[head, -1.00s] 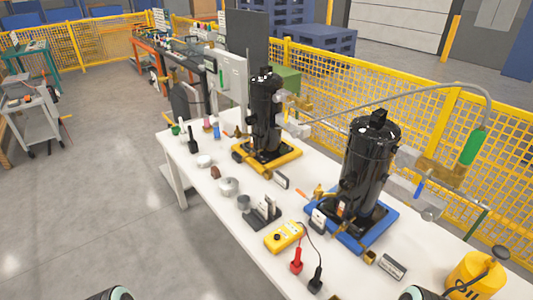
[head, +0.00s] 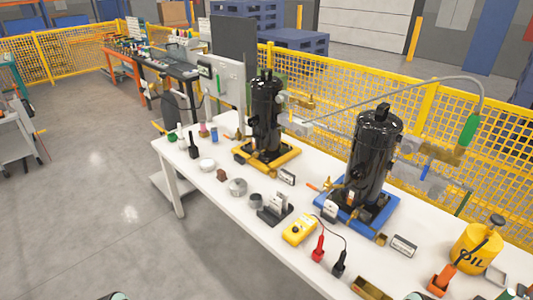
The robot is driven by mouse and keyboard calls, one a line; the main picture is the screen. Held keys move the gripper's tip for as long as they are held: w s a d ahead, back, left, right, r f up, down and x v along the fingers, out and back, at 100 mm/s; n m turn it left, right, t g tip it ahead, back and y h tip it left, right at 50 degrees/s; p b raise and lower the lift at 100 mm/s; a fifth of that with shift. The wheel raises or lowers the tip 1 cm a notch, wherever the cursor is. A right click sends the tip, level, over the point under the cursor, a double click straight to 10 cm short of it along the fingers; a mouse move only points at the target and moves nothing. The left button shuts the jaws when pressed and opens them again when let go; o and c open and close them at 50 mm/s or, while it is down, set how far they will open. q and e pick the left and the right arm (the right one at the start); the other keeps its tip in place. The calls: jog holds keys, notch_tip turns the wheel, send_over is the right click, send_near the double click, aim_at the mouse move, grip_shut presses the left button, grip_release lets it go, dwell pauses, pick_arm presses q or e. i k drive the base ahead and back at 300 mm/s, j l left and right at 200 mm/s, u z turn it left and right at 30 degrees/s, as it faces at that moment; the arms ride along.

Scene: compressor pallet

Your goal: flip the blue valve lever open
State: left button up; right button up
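A small blue lever (head: 424,172) shows in the head view on the valve fittings to the right of the black compressor (head: 370,160) on the blue base (head: 335,213). A green handle (head: 469,130) sits higher and further right, at the end of a curved grey hose (head: 420,82). The lever is too small to tell its exact angle. Only small rounded parts of my arms show at the bottom edge; neither gripper is in view.
A white table (head: 222,211) carries a second black compressor (head: 266,110) on a yellow base, a yellow meter (head: 299,230) with red and black probes, and a yellow oil can (head: 476,246). Yellow mesh fencing (head: 400,100) stands behind. Open floor (head: 100,220) lies to the left.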

aim_at(431, 158)
jog(key=z, duration=1.25)
